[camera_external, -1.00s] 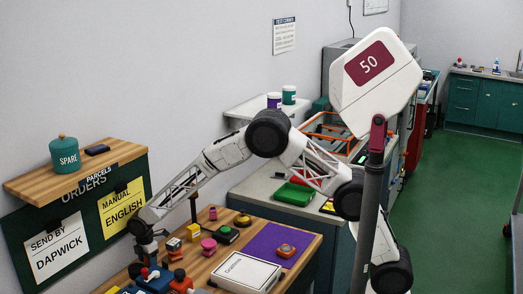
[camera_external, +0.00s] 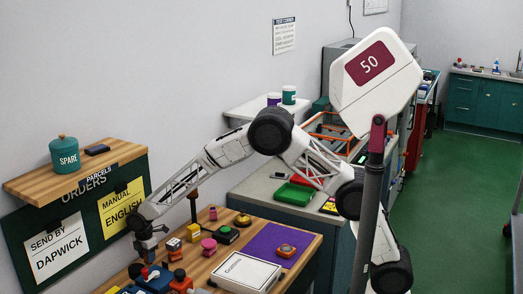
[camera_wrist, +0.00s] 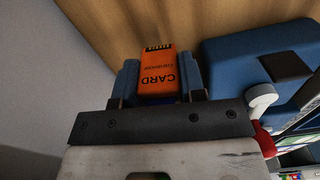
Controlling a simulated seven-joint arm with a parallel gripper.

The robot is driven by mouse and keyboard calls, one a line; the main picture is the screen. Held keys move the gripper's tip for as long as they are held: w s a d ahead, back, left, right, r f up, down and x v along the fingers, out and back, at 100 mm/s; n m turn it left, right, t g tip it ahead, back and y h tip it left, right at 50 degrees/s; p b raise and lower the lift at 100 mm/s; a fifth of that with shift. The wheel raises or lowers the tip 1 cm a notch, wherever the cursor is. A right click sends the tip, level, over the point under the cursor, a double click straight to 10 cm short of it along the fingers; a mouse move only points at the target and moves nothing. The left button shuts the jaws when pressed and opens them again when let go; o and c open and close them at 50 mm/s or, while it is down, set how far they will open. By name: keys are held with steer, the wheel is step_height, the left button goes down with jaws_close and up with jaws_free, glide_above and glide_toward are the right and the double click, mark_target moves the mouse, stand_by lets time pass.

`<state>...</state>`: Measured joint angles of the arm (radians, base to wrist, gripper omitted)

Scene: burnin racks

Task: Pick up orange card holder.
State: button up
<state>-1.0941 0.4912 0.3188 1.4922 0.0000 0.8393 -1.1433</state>
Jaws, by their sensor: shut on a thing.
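The orange card holder (camera_wrist: 158,73) shows in the wrist view, with dark lettering that reads CARD. It sits between the two blue fingers of my gripper (camera_wrist: 160,82), which are shut on it. Wood surface shows behind it; I cannot tell whether it touches that surface. In the external view my gripper (camera_external: 146,252) is at the lower left, low over the left end of the wooden workbench. The card holder cannot be made out in that view.
A blue box-like object (camera_wrist: 240,65) stands close to the right of my gripper in the wrist view, with a white and red item beside it. The wall is close on the left. A white box (camera_external: 245,272), purple mat (camera_external: 270,240) and several small objects crowd the workbench (camera_external: 215,262).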

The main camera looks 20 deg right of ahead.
steer(key=shift+r, duration=0.75)
steer(key=s+d, duration=0.2)
steer(key=d, duration=0.2)
steer(key=s+d+r, duration=0.1)
steer(key=s+d, duration=0.2)
steer(key=d, duration=0.2)
steer(key=s+d, duration=0.2)
steer(key=d, duration=0.3)
steer(key=shift+s+r, duration=0.2)
steer(key=shift+s, duration=0.1)
